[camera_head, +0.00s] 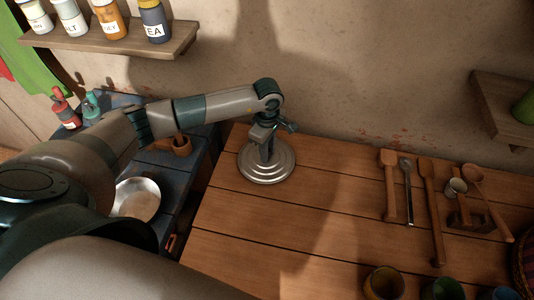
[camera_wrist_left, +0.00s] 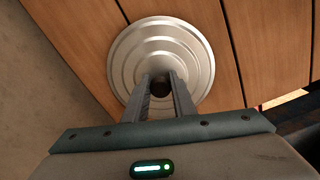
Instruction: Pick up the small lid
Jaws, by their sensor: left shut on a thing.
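The small lid (camera_head: 267,165) is a round silver disc with stepped rings, at the back left of the wooden table. My left gripper (camera_head: 265,147) points down at its middle. In the left wrist view the lid (camera_wrist_left: 200,50) lies below the fingers, and my left gripper (camera_wrist_left: 161,83) is shut on its dark centre knob (camera_wrist_left: 160,88). The lid looks level and at or very near the table top; I cannot tell whether it touches the wood. My right gripper is not in view.
Wooden utensils (camera_head: 430,200) lie on the right of the wooden table (camera_head: 320,215). Several cups (camera_head: 384,283) stand at its front edge. A metal bowl (camera_head: 136,199) sits on the dark side table at left. A jar shelf (camera_head: 110,42) hangs on the wall above.

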